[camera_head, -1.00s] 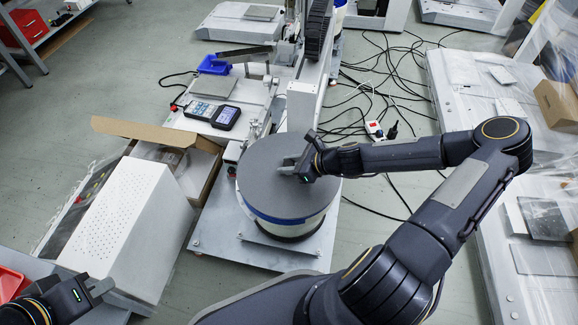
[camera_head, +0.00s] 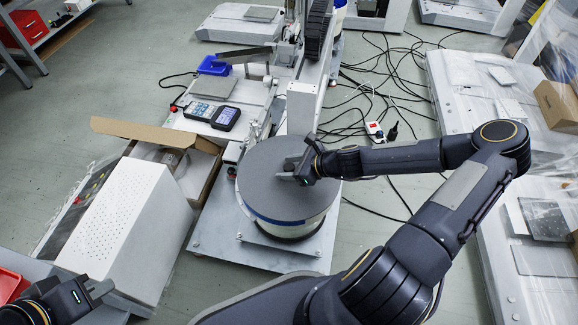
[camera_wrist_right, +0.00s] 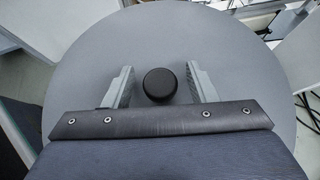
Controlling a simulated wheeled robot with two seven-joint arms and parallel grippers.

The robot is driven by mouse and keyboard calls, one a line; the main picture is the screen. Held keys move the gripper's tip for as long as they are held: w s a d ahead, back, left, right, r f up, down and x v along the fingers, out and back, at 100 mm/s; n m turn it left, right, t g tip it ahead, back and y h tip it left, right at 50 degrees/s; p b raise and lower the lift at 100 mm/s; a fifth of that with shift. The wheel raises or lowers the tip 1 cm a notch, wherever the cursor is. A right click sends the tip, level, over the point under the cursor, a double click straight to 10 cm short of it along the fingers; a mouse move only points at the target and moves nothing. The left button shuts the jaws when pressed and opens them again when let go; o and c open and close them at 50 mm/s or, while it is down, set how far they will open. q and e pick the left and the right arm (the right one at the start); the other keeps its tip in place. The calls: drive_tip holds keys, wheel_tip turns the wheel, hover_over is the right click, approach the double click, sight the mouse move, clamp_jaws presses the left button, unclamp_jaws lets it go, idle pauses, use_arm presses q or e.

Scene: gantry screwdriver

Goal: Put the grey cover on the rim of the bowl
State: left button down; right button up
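The grey cover (camera_head: 265,190) is a round disc lying on top of the white bowl (camera_head: 300,229); a blue band shows below its front edge. It looks roughly flat on the rim, though the far side of the rim is hidden. The cover's black knob (camera_wrist_right: 160,84) stands between the two fingers of my right gripper (camera_wrist_right: 160,80), with a gap on each side. That gripper is open; it also shows over the cover in the head view (camera_head: 288,169). My left gripper (camera_head: 97,289) is at the lower left, far from the bowl and empty; its finger gap is unclear.
The gantry column (camera_head: 303,105) stands just behind the bowl. A white perforated box (camera_head: 125,225) and an open cardboard box (camera_head: 150,131) are to the left. A handheld controller (camera_head: 212,115) lies behind them. Cables (camera_head: 375,85) cover the floor at right.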

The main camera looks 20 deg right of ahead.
drive_tip(key=shift+r, duration=0.15)
drive_tip(key=shift+s+d+r+p, duration=0.1)
drive_tip(key=shift+d+r+p, duration=0.05)
drive_tip(key=shift+r+p, duration=0.25)
drive_tip(key=shift+s+d+r+p, duration=0.1)
drive_tip(key=shift+r+p, duration=0.2)
drive_tip(key=shift+r, duration=0.15)
drive_tip(key=p+v, duration=0.5)
drive_tip(key=v, duration=0.5)
drive_tip(key=s+a+r+n+g+h, duration=0.1)
drive_tip(key=s+a+r+n, duration=0.3)
drive_tip(key=s+r+n, duration=0.5)
drive_tip(key=s+a+r+n+g+h, duration=0.1)
drive_tip(key=s+a+r+n, duration=0.3)
drive_tip(key=s+r+n, duration=0.4)
wheel_tip(320, 180, up, 5)
drive_tip(key=n+h, duration=0.1)
drive_tip(key=n, duration=0.8)
drive_tip(key=shift+s+a+f+g+h, duration=0.2)
drive_tip(key=shift+s+g+h, duration=0.1)
drive_tip(key=shift+s+g, duration=0.1)
drive_tip(key=shift+r, duration=0.1)
